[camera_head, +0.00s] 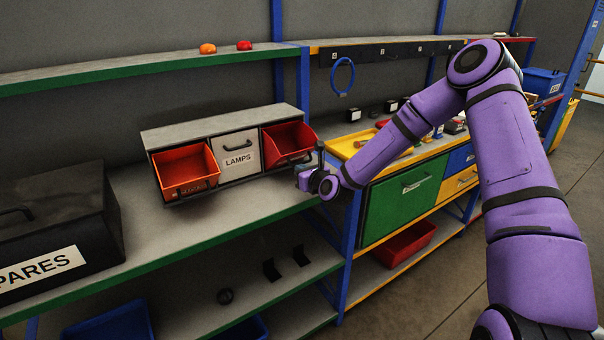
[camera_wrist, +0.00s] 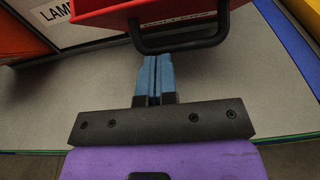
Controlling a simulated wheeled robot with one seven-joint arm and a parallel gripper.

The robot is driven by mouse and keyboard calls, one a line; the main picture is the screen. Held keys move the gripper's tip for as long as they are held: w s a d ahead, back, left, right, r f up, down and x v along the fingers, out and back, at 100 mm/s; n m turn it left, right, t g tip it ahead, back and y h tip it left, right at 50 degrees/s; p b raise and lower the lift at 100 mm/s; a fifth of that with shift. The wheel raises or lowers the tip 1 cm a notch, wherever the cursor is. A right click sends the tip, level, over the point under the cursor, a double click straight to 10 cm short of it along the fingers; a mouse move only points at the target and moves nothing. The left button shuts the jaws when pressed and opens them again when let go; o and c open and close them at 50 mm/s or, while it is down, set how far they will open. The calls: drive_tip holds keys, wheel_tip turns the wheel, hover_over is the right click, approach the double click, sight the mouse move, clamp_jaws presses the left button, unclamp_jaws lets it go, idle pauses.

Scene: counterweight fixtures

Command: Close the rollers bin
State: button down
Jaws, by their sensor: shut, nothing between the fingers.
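The bin unit (camera_head: 222,120) on the shelf holds three tilt-out bins. The right red bin (camera_head: 287,138) is tipped open, with a black handle on its front. The left orange-red bin (camera_head: 184,168) is also tipped open. The middle LAMPS bin (camera_head: 238,152) is shut. My gripper (camera_head: 303,178) is just in front of the right bin. Its blue fingers (camera_wrist: 157,62) are shut and empty, right by the handle; contact is unclear.
A black SPARES box (camera_head: 55,215) stands at the left of the shelf. A yellow tray (camera_head: 358,142) and green drawer (camera_head: 405,195) lie to the right, past a blue post (camera_head: 352,240). The shelf in front of the bins is clear.

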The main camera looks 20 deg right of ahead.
drive_tip(key=shift+r, duration=0.15)
drive_tip(key=shift+w+r, duration=0.1)
drive_tip(key=shift+r, duration=0.1)
drive_tip(key=shift+w+a+r+g, duration=0.15)
drive_tip(key=shift+w+r+g, duration=0.1)
drive_tip(key=shift+r+g, duration=0.35)
drive_tip(key=shift+w+a+r+g+h, duration=0.3)
drive_tip(key=shift+w+r+g, duration=0.3)
drive_tip(key=shift+r+g, duration=0.15)
drive_tip(key=shift+w+a+r+g+h, duration=0.15)
drive_tip(key=shift+w+r+g+h, duration=0.15)
drive_tip(key=shift+w+r+g, duration=0.5)
drive_tip(key=shift+w+a+r+g+h, duration=0.3)
drive_tip(key=shift+w+r+g, duration=0.2)
drive_tip(key=shift+r, duration=0.4)
drive_tip(key=shift+w+r, duration=0.25)
drive_tip(key=shift+w, duration=0.1)
drive_tip(key=shift+w+a+r, duration=0.2)
drive_tip(key=shift+w+r, duration=0.2)
drive_tip(key=shift+w, duration=0.1)
drive_tip(key=shift+w+a+r, duration=0.2)
drive_tip(key=shift+w+r, duration=0.15)
drive_tip(key=shift+w, duration=0.35)
drive_tip(key=shift+w+a+r, duration=0.2)
drive_tip(key=shift+w+r, duration=0.1)
drive_tip(key=shift+w, duration=0.35)
drive_tip(key=shift+w, duration=0.1)
